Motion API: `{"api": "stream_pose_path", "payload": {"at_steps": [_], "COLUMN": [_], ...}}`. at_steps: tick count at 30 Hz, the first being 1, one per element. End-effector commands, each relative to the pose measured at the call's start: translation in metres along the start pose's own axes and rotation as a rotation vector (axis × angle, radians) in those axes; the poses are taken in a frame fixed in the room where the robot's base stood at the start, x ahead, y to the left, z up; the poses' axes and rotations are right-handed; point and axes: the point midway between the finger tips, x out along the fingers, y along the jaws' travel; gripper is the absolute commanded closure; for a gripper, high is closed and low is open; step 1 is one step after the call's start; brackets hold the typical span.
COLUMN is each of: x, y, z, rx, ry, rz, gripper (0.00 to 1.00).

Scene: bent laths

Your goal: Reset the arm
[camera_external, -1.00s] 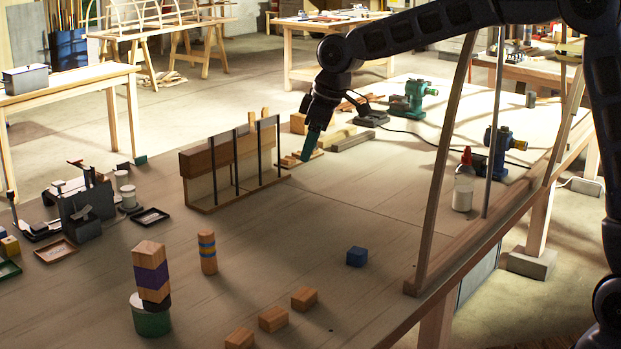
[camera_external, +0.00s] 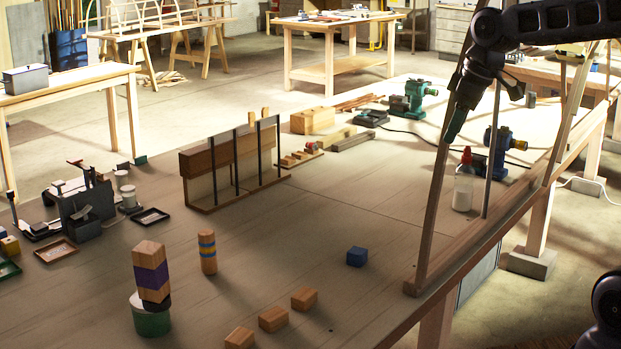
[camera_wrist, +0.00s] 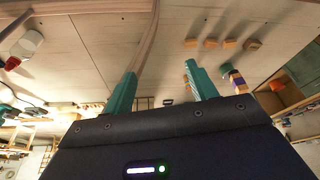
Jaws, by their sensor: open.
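My gripper (camera_external: 455,124) is at the upper right in the external view, in the air near the bent lath (camera_external: 440,170) at the bench's right side. In the wrist view its two green fingers (camera_wrist: 160,90) are spread apart with nothing held between them.
The workbench (camera_external: 330,220) holds a blue block (camera_external: 357,257), several wooden blocks (camera_external: 273,319), a striped cylinder (camera_external: 208,252) and a block stack on a green tin (camera_external: 150,320). A white bottle with a red cap (camera_external: 463,185) stands near the lath. The bench middle is clear.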

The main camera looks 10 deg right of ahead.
Motion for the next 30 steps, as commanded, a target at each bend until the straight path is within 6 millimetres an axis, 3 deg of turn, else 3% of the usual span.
{"api": "stream_pose_path", "payload": {"at_steps": [5,10,18,24,30], "x": [-0.014,-0.025,-0.034,-0.033,-0.032], "y": [0.033,0.066,0.086,0.085,0.085], "z": [0.056,0.127,0.241,0.284,0.291], "rx": [0.177,0.418,0.8,0.949,0.973], "ry": [0.007,0.016,0.049,0.066,0.068], "rz": [0.075,0.176,0.324,0.378,0.387], "gripper": [0.43,0.43,0.43,0.43,0.43]}}
